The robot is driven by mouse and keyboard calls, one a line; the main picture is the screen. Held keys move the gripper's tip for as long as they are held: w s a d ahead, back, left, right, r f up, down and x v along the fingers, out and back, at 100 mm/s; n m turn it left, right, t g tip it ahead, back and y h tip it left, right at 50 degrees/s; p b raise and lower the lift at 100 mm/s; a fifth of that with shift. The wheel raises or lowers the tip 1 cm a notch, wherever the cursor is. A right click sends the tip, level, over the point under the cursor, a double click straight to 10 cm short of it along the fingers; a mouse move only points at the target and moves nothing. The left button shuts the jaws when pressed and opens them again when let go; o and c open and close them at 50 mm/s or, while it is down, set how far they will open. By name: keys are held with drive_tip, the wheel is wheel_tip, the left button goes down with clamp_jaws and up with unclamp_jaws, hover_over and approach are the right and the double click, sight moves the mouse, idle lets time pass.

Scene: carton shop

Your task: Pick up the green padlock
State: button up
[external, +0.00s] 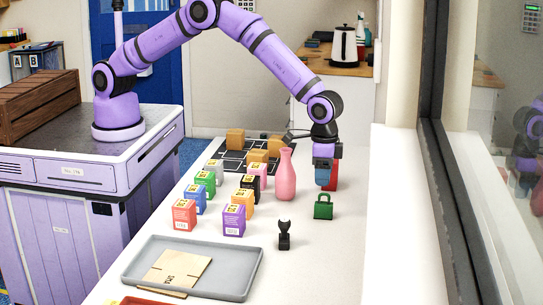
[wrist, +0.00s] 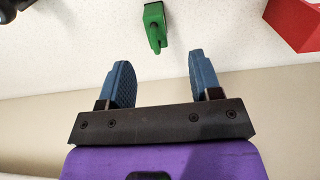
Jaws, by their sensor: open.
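The green padlock (external: 323,209) stands upright on the white counter, right of the pink vase. In the wrist view the padlock (wrist: 154,25) is at the top, beyond the fingertips and roughly in line with the gap between them. My gripper (external: 322,183) hangs above the counter, a little above and behind the padlock in the external view. In the wrist view my gripper (wrist: 160,78) has its two blue fingers apart with nothing between them. The padlock and the fingers are apart.
A red object (external: 332,172) stands right beside my gripper and shows at right in the wrist view (wrist: 295,22). The pink vase (external: 286,177) stands left. A black figurine (external: 284,236), several colored boxes (external: 234,220) and a grey tray (external: 226,283) are nearer the camera. Counter right of the padlock is clear.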

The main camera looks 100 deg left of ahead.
sight(323, 203)
drive_tip(key=shift+w+d+f, duration=0.1)
drive_tip(key=shift+d+f, duration=0.1)
drive_tip(key=shift+f, duration=0.35)
drive_tip(key=shift+d+f, duration=0.15)
drive_tip(key=shift+f, duration=0.35)
wheel_tip(323, 203, down, 7)
drive_tip(key=shift+w+f, duration=0.1)
drive_tip(key=shift+f, duration=0.05)
clamp_jaws()
